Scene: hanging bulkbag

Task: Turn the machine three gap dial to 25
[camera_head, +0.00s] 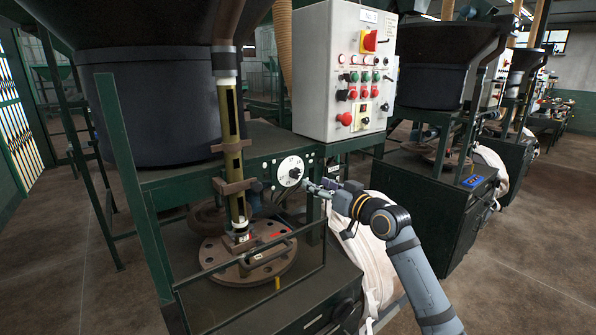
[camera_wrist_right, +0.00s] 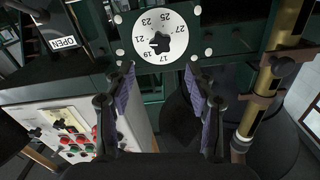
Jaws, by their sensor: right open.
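The white round gap dial (camera_head: 290,170) with a black knob at its centre sits on a dark green panel of the nearest machine. In the right wrist view the dial (camera_wrist_right: 158,32) shows numbers from 17 to 27 around the black lobed knob (camera_wrist_right: 160,44). I cannot tell for sure which number the knob points at. My right gripper (camera_head: 314,187) is just right of and below the dial in the head view, apart from it. In the wrist view my right gripper (camera_wrist_right: 160,74) is open and empty, its fingers either side of the knob's line. My left gripper is not in view.
A grey control box (camera_head: 342,75) with buttons and a red-yellow switch stands above and right of the dial. A vertical brass-coloured post (camera_head: 231,135) and a green guard rail (camera_head: 250,268) are at the left. A white sack (camera_head: 368,245) hangs behind my right arm.

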